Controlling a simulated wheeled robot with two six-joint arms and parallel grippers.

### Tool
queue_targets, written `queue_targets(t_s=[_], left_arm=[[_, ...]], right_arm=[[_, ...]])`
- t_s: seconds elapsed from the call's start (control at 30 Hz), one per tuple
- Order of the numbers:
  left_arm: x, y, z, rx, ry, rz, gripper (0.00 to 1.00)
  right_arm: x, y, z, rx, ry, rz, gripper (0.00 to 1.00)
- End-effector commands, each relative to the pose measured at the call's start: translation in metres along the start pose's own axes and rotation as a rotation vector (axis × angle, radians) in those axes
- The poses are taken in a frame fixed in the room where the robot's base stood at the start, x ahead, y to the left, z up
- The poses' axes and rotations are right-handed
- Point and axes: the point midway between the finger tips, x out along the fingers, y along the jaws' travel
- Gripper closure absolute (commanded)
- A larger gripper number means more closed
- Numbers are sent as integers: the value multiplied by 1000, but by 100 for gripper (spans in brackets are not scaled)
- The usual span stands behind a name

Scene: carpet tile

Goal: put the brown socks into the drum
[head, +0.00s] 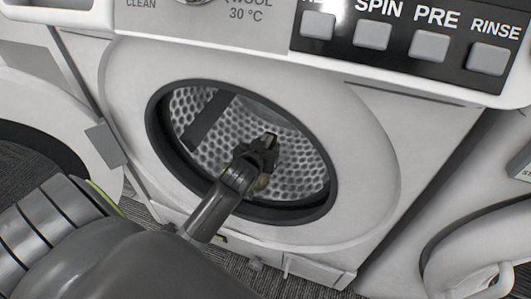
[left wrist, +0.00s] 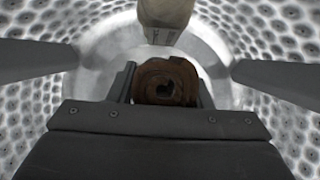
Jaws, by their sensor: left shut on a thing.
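The brown socks (left wrist: 168,82), a rolled bundle, sit between the fingers of my left gripper in the left wrist view. My left gripper (head: 268,143) is shut on them and reaches through the round door opening of the washing machine in the head view. The perforated metal drum (head: 297,160) lies behind and around the gripper. Its holed wall also fills the sides of the left wrist view (left wrist: 285,35). In the head view the socks are mostly hidden by the gripper. My right gripper is not in view.
A beige thing (left wrist: 165,12) shows at the top of the left wrist view, beyond the socks; I cannot tell what it is. The dark door rim (head: 160,130) surrounds my left wrist. The open round door (head: 40,110) stands at the left. Another white machine (head: 480,200) stands at the right.

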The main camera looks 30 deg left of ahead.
Motion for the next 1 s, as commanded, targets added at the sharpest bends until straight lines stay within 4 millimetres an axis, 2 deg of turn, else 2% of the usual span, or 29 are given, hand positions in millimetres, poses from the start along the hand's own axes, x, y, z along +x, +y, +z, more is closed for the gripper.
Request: queue_targets(t_s=[0.03,0.07,0.47,0.5,0.63,1.0], left_arm=[[4,0,10,0,0,0,78],[4,0,11,0,0,0,78],[6,0,13,0,0,0,78],[5,0,13,0,0,0,50],[5,0,13,0,0,0,33],[2,0,8,0,1,1,33]], right_arm=[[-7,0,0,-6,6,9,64],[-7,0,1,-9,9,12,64],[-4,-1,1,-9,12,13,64],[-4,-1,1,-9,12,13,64],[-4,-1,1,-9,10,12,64],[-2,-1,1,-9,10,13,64]])
